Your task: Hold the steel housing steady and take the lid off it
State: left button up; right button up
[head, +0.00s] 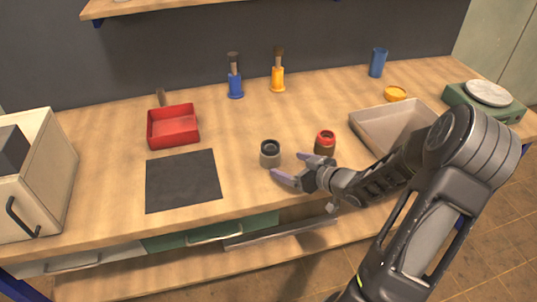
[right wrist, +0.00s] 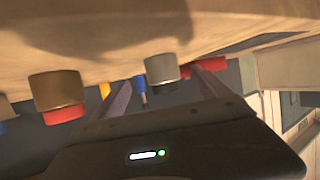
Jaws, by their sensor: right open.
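The steel housing (head: 270,159) is a short grey cylinder standing upright on the bench. A dark round lid or top (head: 269,146) sits on it; I cannot tell how it is fastened. My right gripper (head: 287,165) is open and empty, with its two purple-grey fingers pointing toward the housing from the right and front. In the right wrist view, which is upside down, the steel housing (right wrist: 161,67) appears between the open fingers, beyond their tips. My left gripper is in neither view.
A brown cylinder with a red top (head: 325,143) stands just behind my right gripper. A beige tray (head: 362,124) lies right, a black mat (head: 182,181) left, a red bin (head: 173,127) behind it. Blue (head: 235,87) and yellow (head: 277,79) brush holders stand at the back.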

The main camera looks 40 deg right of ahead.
aim_at(278, 160)
jog(key=shift+x, duration=1.35)
jog(key=shift+x, duration=2.65)
jog(key=shift+a+r, duration=0.1)
jog(key=shift+r, duration=0.1)
grip_shut()
